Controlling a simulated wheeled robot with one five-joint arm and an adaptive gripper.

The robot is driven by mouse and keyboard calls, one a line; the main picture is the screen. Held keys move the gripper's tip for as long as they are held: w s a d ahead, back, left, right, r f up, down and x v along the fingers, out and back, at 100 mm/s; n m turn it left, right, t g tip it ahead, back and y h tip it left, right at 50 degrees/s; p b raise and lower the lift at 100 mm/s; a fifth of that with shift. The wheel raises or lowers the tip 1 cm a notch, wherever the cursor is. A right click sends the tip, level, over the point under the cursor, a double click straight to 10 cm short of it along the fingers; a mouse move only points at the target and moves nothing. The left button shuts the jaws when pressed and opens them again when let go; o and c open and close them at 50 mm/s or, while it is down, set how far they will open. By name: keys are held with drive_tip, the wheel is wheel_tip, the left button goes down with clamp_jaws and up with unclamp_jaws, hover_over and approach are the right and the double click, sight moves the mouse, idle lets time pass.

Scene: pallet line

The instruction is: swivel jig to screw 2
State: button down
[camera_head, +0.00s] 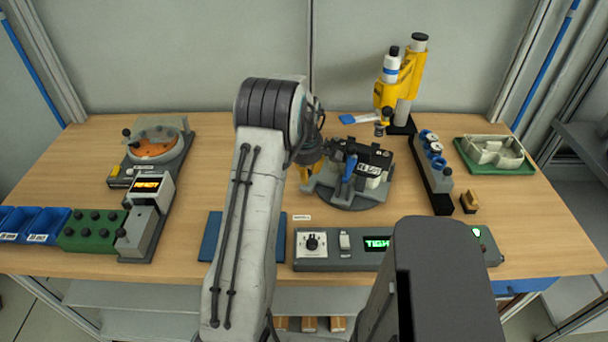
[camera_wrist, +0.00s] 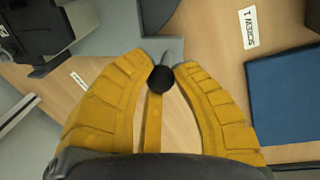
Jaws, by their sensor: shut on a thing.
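The swivel jig (camera_head: 345,199) is a round grey base near the middle of the bench. It carries a black and grey part (camera_head: 368,155) and a blue clamp lever (camera_head: 348,172). My gripper (camera_head: 305,176) is at the jig's left side, mostly hidden behind my arm in the head view. In the wrist view, the yellow fingers of my gripper (camera_wrist: 163,68) are shut around a black ball knob (camera_wrist: 162,80), beside a grey edge of the jig (camera_wrist: 112,40). Screw 2 cannot be made out.
A yellow screwdriver on a post (camera_head: 408,78) stands behind the jig. A rack with blue rings (camera_head: 437,170) and a green tray (camera_head: 520,167) are at right. A control box (camera_head: 345,263) with a green display lies in front. A blue mat (camera_head: 210,240) lies left of it.

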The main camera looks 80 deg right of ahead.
drive_tip(key=shift+f, duration=0.1)
drive_tip(key=c, duration=1)
unclamp_jaws()
drive_tip(key=shift+s, duration=0.1)
drive_tip(key=r, duration=0.4)
drive_tip(key=a+r, duration=0.1)
drive_tip(key=r, duration=0.3)
drive_tip(key=a+r, duration=0.1)
drive_tip(key=r, duration=0.3)
drive_tip(key=shift+a, duration=0.15)
drive_tip(key=shift+f, duration=0.1)
